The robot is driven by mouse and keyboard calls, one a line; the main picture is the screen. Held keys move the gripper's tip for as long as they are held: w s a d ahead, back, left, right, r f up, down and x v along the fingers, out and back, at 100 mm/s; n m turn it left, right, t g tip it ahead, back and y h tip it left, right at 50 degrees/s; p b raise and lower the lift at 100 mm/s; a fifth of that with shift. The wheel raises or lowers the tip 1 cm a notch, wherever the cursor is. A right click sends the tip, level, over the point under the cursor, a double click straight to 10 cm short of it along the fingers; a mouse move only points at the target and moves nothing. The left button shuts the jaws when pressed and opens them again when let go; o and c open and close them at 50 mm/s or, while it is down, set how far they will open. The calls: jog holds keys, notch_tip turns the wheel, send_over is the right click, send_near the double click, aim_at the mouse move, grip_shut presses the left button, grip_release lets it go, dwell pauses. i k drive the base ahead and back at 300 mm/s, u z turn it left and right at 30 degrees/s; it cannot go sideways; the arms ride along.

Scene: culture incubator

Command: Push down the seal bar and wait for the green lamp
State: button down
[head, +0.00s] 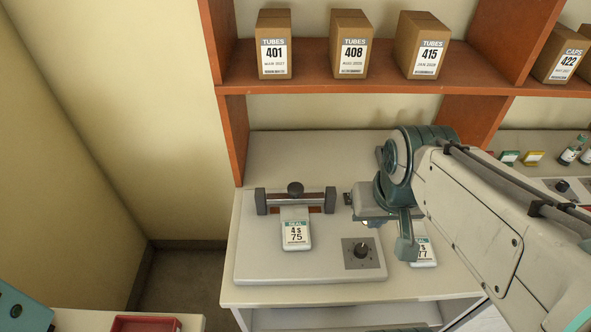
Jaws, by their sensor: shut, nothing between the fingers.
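The sealer (262,265) is a pale flat unit on the bench. I cannot tell how far down the bar is. A white pouch labelled SEAL 4 S 75 (296,236) lies in front, its top edge at the bar. My gripper (348,199) is shut and empty, just right of the bar's right post, apart from the knob. No lit green lamp is seen; my wrist hides part of the sealer.
A dial (361,252) sits at the sealer's front right. A second white pouch (424,252) lies right of it, partly behind my arm. An orange shelf (340,75) with tube boxes (352,45) stands above the back. The bench left of my arm behind the sealer is clear.

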aim_at(296, 195)
jog(key=k, duration=0.5)
jog(key=z, duration=1.1)
jog(key=i, duration=0.25)
jog(key=u, duration=1.7)
